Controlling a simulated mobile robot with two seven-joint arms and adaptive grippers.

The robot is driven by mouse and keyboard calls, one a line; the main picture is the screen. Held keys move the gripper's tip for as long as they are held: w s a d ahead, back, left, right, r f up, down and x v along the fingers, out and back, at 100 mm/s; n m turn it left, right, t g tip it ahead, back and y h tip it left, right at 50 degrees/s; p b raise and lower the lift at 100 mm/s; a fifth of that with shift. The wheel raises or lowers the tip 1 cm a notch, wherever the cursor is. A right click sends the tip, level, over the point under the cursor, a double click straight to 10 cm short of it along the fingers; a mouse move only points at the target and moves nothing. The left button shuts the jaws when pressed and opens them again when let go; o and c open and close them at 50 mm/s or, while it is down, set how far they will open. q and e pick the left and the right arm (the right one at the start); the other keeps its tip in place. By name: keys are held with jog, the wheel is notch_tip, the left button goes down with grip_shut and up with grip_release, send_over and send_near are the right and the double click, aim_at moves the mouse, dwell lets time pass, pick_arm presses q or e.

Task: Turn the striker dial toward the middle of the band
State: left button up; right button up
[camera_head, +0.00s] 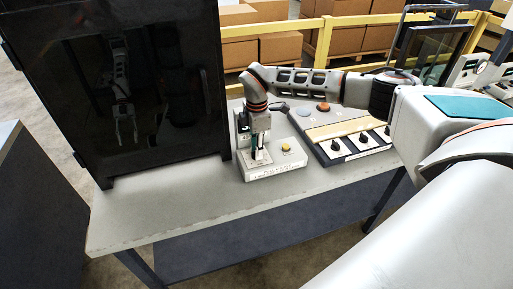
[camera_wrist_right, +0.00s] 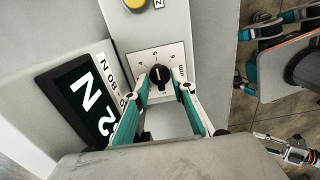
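The striker dial (camera_wrist_right: 159,74) is a black knob on a white scale plate with printed numbers, seen in the right wrist view. Its pointer mark is too small to read. My right gripper (camera_wrist_right: 162,79) has one teal-and-grey finger on each side of the knob, close to it; contact is not clear. In the head view my right gripper (camera_head: 259,158) points down over the white striker box (camera_head: 275,171) and hides the dial. My left arm's gripper shows small at the lower right of the wrist view (camera_wrist_right: 295,152). A gripper reflected in the black panel has its fingers apart.
A yellow button (camera_head: 286,148) sits beside the dial on the box. A control panel with several black knobs (camera_head: 352,140) stands to the right. A tall black glossy cabinet (camera_head: 140,90) stands left. The front of the grey table (camera_head: 165,213) is clear.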

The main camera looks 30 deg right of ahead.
jog(key=shift+f, duration=0.1)
grip_shut()
dwell(0.3)
